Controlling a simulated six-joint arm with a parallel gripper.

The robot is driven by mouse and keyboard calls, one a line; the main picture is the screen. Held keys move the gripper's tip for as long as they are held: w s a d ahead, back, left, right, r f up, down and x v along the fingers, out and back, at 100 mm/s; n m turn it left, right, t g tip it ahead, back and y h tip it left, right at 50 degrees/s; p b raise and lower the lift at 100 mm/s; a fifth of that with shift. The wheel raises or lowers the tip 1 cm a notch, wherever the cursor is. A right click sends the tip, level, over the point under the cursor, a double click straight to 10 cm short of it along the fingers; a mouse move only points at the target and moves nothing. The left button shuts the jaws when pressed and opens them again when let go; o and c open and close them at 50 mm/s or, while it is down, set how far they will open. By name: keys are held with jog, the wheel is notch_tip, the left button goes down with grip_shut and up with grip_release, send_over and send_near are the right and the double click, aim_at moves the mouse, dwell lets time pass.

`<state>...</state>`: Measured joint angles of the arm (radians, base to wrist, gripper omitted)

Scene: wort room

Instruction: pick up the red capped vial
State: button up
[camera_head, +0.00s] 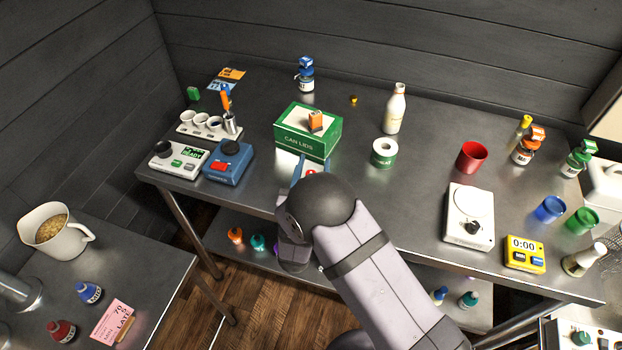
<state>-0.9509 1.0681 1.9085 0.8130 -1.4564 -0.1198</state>
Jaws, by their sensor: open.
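A small red spot with white on it (311,172) shows just past my arm's wrist, in front of the green can lids box (299,141). It may be the cap of the red capped vial, but it is too small and too covered to be sure. My gripper (310,165) is open at this spot, mostly hidden behind my own dark wrist. I cannot tell whether the red spot lies between the fingers or beside them.
An orange item (315,120) stands on the box. A blue device (229,163) is to the left, a white-green roll (384,153) to the right. A dark red bottle (61,331) stands on the left table.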

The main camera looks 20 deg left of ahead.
grip_shut()
jog(key=shift+r, duration=0.15)
notch_tip(320, 180, up, 10)
jog(key=b, duration=0.2)
dwell(0.7)
